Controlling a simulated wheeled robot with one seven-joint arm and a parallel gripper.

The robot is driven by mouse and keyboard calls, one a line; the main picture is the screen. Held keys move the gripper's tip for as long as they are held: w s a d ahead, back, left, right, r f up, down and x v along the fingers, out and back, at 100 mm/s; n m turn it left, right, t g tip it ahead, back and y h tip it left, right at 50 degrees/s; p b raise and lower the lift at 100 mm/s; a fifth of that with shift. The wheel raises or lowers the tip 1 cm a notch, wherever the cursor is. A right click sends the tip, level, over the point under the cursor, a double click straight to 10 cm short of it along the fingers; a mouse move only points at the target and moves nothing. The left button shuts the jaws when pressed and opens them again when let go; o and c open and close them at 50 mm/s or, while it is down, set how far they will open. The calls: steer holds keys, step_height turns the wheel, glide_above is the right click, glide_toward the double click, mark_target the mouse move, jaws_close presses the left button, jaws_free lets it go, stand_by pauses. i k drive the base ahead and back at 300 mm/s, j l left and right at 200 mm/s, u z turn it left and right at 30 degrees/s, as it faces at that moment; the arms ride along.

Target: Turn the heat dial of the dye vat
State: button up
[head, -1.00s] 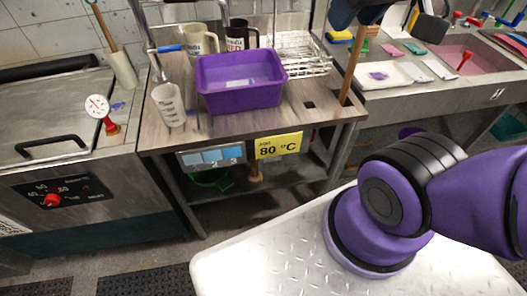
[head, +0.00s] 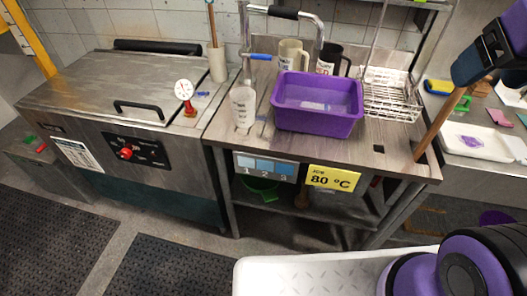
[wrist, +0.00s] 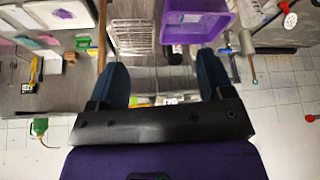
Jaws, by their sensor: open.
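The dye vat (head: 90,85) is the steel unit at the left in the head view, with a closed lid and a black handle. Its heat dial (head: 125,153) is a red knob on a black panel on the vat's front. My gripper (wrist: 160,75) is open and empty in the wrist view, its two dark fingers spread apart. My arm reaches up at the right edge of the head view, far to the right of the dial. The dial does not show in the wrist view.
A steel bench (head: 225,132) beside the vat holds a purple tub (head: 318,120), a beaker (head: 243,108) and a wire rack (head: 392,100). A yellow 80 °C sign (head: 333,178) hangs on its front. A dark mat (head: 60,235) lies on open floor before the vat.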

mark_target(126, 153)
steer(key=j+u, duration=0.1)
steer(key=j, duration=0.65)
steer(key=i+j+u, duration=0.15)
steer(key=j, duration=0.55)
